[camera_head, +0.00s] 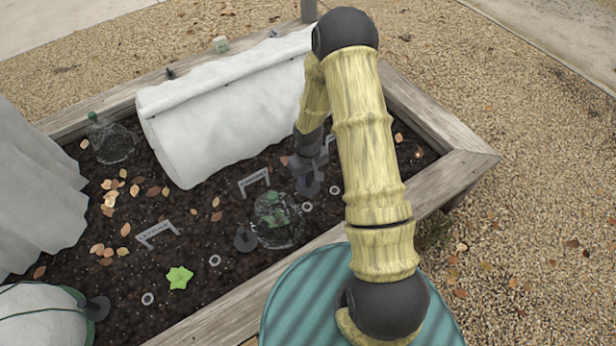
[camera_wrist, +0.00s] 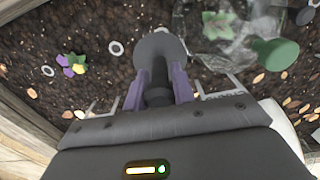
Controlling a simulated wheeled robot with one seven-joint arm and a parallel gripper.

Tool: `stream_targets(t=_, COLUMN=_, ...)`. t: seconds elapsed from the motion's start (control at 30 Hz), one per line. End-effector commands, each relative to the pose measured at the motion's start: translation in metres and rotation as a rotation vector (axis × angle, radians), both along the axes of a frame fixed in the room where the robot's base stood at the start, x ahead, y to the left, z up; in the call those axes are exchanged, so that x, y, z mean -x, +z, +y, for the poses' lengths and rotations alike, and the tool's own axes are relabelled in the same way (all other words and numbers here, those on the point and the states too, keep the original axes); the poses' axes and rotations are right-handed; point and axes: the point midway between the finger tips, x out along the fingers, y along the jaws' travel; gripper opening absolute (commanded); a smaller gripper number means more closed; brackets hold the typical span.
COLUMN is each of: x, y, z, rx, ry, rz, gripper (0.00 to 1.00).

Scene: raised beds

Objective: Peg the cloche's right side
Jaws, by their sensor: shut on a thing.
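A clear domed cloche (camera_head: 275,222) stands over a green plant near the front of the bed. It also shows at the upper right of the wrist view (camera_wrist: 215,55), with a green knob. A white, fleece-like tunnel (camera_head: 225,115) lies behind it, partly hidden by my arm. My gripper (camera_head: 310,166) is low over the soil, right of the clear cloche. In the wrist view its purple fingers (camera_wrist: 158,92) are shut on the dark stem of a peg with a round grey disc (camera_wrist: 160,48). I cannot tell whether the peg touches the soil.
Pale metal staples (camera_head: 255,178) and small rings (camera_head: 215,260) lie on the soil. Another dark disc (camera_head: 246,238) is left of the clear cloche. A purple-yellow flower (camera_wrist: 72,64) grows left of my gripper. A wooden edge (camera_head: 430,190) borders the bed.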

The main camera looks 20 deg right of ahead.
Motion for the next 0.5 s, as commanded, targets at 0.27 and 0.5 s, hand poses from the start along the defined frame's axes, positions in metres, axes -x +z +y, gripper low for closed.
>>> stream_targets(t=0.27, x=0.0, y=-0.005, z=0.0, rx=0.0, ry=-0.001, rz=0.0, gripper=0.03)
stream_targets(t=0.5, x=0.0, y=-0.018, z=0.0, rx=0.0, ry=-0.001, rz=0.0, gripper=0.03)
